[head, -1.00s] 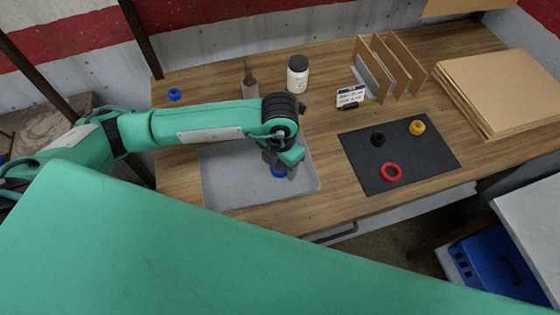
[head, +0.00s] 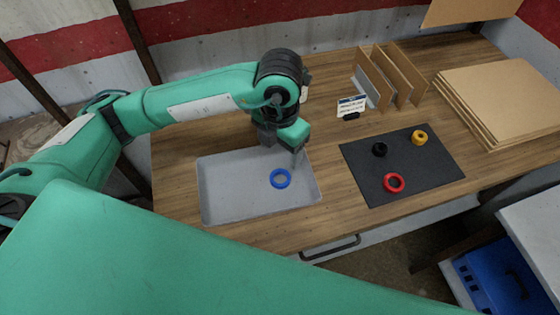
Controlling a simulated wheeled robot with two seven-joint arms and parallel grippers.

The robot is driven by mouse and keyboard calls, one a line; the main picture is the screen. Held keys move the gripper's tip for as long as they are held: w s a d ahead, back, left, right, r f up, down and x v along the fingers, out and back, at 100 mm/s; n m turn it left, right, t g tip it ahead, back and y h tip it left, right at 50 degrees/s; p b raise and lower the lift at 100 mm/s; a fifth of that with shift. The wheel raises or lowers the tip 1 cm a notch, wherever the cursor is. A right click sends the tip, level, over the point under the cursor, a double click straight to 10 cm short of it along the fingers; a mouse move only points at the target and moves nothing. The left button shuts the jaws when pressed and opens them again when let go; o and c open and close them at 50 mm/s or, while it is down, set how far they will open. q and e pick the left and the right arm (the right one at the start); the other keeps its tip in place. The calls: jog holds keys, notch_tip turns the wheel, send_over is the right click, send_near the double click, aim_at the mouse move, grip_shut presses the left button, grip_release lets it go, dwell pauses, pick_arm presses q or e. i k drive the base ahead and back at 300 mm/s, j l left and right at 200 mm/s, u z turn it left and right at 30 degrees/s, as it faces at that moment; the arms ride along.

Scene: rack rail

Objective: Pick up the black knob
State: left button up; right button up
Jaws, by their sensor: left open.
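The black knob (head: 379,149) sits on the dark mat (head: 424,171), near its upper left part. A yellow knob (head: 420,137) and a red ring (head: 394,183) lie on the same mat. My left gripper (head: 288,156) is open, above the back right part of the grey tray (head: 224,201), to the left of the black knob and apart from it. A blue ring (head: 280,178) lies in the tray just below the gripper. My right gripper is not in view.
A small label card (head: 351,105) with a black item in front of it stands behind the mat. Upright brown boards (head: 391,75) are at the back, and stacked brown sheets (head: 503,95) lie at the right. The wood between tray and mat is clear.

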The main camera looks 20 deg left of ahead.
aim_at(380, 149)
jog(key=k, duration=1.5)
